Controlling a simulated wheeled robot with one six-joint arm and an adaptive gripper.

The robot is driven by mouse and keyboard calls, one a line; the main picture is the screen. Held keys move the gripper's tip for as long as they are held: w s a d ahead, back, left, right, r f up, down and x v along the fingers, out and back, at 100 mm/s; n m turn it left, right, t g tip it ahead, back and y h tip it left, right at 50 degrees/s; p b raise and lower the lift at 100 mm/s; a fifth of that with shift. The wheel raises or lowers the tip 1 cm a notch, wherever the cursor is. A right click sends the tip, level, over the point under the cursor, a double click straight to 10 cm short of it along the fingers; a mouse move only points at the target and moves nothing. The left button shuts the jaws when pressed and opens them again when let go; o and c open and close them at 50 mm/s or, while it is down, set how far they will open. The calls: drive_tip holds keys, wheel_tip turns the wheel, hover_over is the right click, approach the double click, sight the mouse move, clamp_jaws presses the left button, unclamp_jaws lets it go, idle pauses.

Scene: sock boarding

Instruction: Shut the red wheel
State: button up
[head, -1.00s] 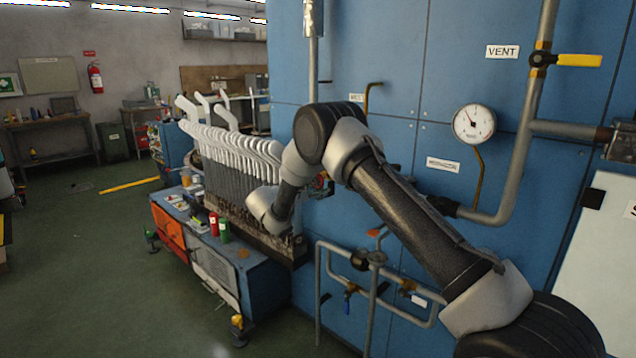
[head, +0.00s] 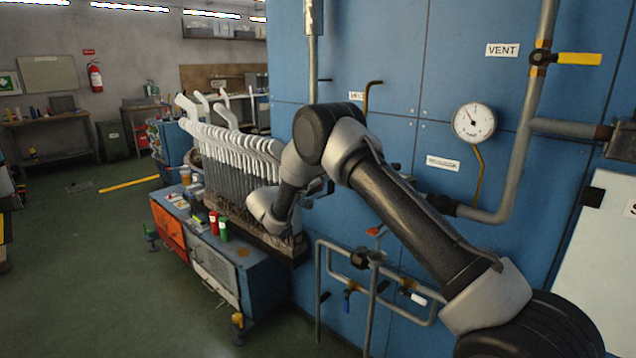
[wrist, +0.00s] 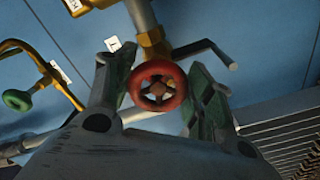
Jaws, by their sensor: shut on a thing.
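The red wheel (wrist: 158,87) is a small spoked handwheel on a brass valve, in the middle of the wrist view. My gripper (wrist: 160,76) has its two green-faced fingers on opposite sides of the wheel's rim and is shut on it. In the head view my arm reaches to the blue wall panel beside the rack of white sock forms. There my wrist hides the wheel and the fingers.
A grey pipe and a bent lever stand close behind the wheel. A green wheel (wrist: 17,99) sits at the left of the wrist view. The head view shows a gauge (head: 474,123), a yellow-handled vent valve (head: 578,59) and lower pipework (head: 345,270). The sock forms (head: 235,140) stand close left.

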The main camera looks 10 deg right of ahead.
drive_tip(key=m, duration=0.7)
drive_tip(key=shift+a+f, duration=0.1)
drive_tip(key=shift+f, duration=0.15)
drive_tip(key=m, duration=0.6)
drive_tip(key=shift+w+a+m, duration=0.15)
drive_tip(key=shift+w+m, duration=0.05)
drive_tip(key=shift+m, duration=0.2)
drive_tip(key=o, duration=1)
drive_tip(key=shift+r+m, duration=0.1)
drive_tip(key=shift+m, duration=0.2)
drive_tip(key=shift+o, duration=0.2)
drive_tip(key=v, duration=1.2)
drive_tip(key=shift+w, duration=0.1)
